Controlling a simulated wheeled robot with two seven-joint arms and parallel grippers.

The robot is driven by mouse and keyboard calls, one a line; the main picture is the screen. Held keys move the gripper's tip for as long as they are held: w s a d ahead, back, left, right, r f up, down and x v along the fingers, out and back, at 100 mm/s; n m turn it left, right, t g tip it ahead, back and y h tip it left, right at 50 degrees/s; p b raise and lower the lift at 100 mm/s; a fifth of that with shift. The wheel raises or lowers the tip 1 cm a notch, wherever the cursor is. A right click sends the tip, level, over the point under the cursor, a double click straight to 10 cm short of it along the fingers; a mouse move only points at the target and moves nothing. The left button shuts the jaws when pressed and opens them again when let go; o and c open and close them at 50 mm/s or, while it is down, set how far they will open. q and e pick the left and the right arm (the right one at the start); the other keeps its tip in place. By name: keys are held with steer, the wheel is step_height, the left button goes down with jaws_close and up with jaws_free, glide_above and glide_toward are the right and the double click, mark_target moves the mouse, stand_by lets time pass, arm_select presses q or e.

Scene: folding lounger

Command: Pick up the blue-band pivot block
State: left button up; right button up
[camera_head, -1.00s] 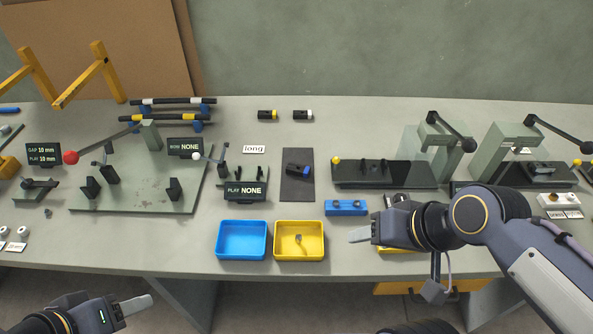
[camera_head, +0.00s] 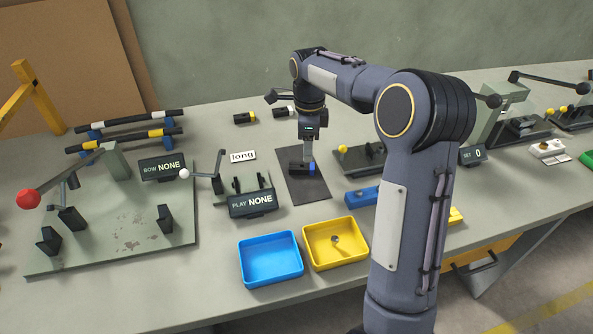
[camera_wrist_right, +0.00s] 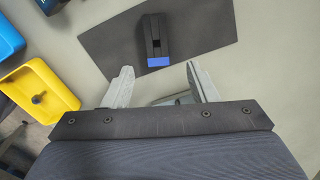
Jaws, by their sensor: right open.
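The blue-band pivot block (camera_head: 300,168) is a small black block with a blue end, lying on a dark mat (camera_head: 316,189). In the right wrist view the block (camera_wrist_right: 153,38) lies ahead of the fingertips, roughly centred between them, with its blue band (camera_wrist_right: 158,61) toward the gripper. My right gripper (camera_head: 307,155) points down above or right at the block in the head view; its fingers hide part of it. In the right wrist view the right gripper (camera_wrist_right: 158,72) is open with nothing between its fingers. My left gripper is out of view.
A blue tray (camera_head: 271,281) and a yellow tray (camera_head: 364,261) stand in front of the mat. A "PLAY NONE" fixture (camera_head: 252,204) is left of the mat, a blue holder (camera_head: 361,196) right of it.

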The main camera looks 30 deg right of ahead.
mark_target(307, 166)
step_height(307, 166, down, 6)
steer(key=shift+s+a+f, duration=0.1)
steer(key=shift+a, duration=0.05)
steer(key=c, duration=1.1)
